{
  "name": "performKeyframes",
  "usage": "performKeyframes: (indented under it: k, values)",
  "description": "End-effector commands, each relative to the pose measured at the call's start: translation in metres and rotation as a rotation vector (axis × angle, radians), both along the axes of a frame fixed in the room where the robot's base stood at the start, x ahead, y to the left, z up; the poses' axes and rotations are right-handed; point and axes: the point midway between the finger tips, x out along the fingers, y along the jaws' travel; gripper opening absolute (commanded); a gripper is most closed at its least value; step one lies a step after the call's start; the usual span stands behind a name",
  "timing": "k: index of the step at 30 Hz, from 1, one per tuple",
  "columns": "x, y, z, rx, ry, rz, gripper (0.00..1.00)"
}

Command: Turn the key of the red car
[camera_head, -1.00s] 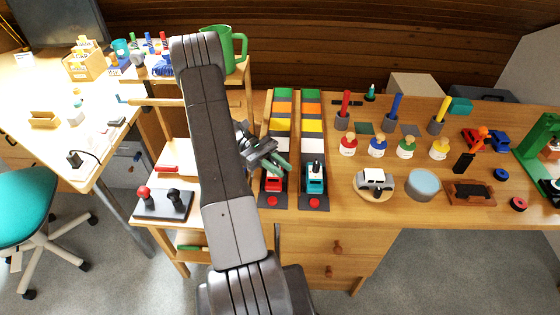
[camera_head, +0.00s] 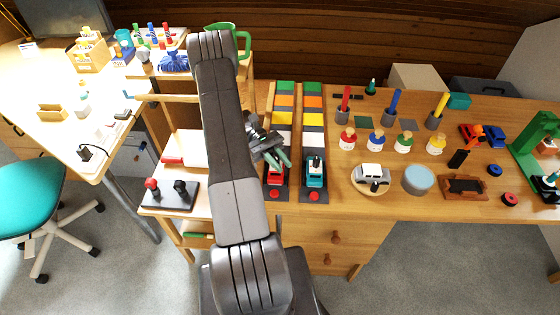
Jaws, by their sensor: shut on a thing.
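The red car (camera_head: 275,178) stands at the near end of the left lane, on a dark plate with a red button in front. My gripper (camera_head: 279,159) comes down from behind my arm to the top of the red car. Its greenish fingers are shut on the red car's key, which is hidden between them. A teal car (camera_head: 315,176) stands in the lane to the right, with a black key (camera_head: 316,162) upright on its roof.
Coloured lanes (camera_head: 313,103) run behind the cars. A white car (camera_head: 371,175) on a round wooden base, a grey-blue cylinder (camera_head: 419,180) and small figures stand to the right. A dark joystick plate (camera_head: 170,195) lies left. My arm hides part of the desk.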

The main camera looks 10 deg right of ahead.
Motion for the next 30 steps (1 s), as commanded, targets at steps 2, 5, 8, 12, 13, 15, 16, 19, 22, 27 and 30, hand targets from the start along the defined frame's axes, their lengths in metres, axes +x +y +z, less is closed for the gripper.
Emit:
performKeyframes:
  k: [2,5,8,12,13,15,16,19,22,27,30]
  values:
    - [0.0,0.0,0.0001,0.0,0.001,0.0,0.0]
    - [0.0,0.0001,0.0001,0.0,0.001,0.001,0.37]
    - [0.0,0.0,0.0001,0.0,0.0,0.001,0.4]
    - [0.0,0.0,0.0001,0.0,0.0,0.001,0.4]
    - [0.0,0.0,0.0001,0.0,0.0,0.001,0.4]
    - [0.0,0.0,0.0001,0.0,0.0,0.001,0.4]
    - [0.0,0.0,0.0001,0.0,0.0,0.001,0.4]
    - [0.0,0.0,0.0,0.0,0.0,0.001,0.4]
    - [0.0001,0.0,-0.0012,0.0,0.0,0.007,0.4]
    - [0.0002,-0.0003,-0.0046,0.0,-0.001,0.046,0.4]
    - [0.0006,-0.0009,-0.0058,-0.001,-0.001,0.083,0.4]
